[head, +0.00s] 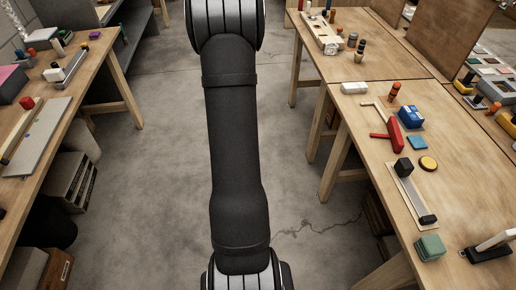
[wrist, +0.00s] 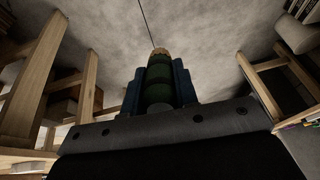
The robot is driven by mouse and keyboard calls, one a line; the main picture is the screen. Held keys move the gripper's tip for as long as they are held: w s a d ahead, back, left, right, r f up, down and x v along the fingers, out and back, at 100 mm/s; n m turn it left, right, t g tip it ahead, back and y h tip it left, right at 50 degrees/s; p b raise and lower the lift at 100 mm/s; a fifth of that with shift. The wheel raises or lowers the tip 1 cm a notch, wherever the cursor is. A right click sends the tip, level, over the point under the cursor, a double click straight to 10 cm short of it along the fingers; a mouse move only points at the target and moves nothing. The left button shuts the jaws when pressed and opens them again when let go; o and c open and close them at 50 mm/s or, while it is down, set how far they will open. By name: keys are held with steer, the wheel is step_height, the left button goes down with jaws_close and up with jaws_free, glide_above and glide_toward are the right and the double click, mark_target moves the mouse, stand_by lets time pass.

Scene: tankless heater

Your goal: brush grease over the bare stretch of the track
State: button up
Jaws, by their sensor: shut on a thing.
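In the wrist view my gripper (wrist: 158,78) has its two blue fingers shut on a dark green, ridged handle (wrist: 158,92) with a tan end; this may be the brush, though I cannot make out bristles. My gripper is out of the head view. A rail on a pale base with black end blocks (head: 412,193) lies on the right table. A grey rail-like piece (head: 75,64) lies on the left table. I cannot tell which is the track, nor see a bare stretch or grease. The held handle is over open floor, away from both rails.
The right table (head: 460,170) carries a red tool (head: 388,136), a blue box (head: 411,117), a yellow disc (head: 428,163) and a green block (head: 430,247). The left table (head: 88,78) holds a board and several small items. Bare concrete floor (head: 160,150) lies between them.

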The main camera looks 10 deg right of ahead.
stand_by(0.4)
steer(key=s+d+r+g+h, duration=0.1)
steer(key=d+r, duration=0.3)
steer(key=d, duration=1)
steer(key=s+d+r+g+h, duration=0.15)
steer(key=d+r, duration=0.25)
steer(key=d, duration=1.1)
steer(key=s+d+r+g+h, duration=0.1)
steer(key=s+d+r+g, duration=0.1)
steer(key=s+d+r, duration=0.7)
steer(key=s+d+r+g+h, duration=0.1)
steer(key=s+d+r, duration=0.1)
steer(key=s+d, duration=1.15)
steer(key=shift+m, duration=0.3)
steer(key=shift+w+d+f, duration=0.25)
steer(key=shift+d+f, duration=0.05)
steer(key=shift+f, duration=0.5)
steer(key=shift+w+d+f, duration=0.25)
steer(key=shift+d+f, duration=0.1)
steer(key=shift+f, duration=0.45)
steer(key=shift+w+d+f, duration=0.25)
steer(key=shift+d+f, duration=0.05)
steer(key=shift+f, duration=0.5)
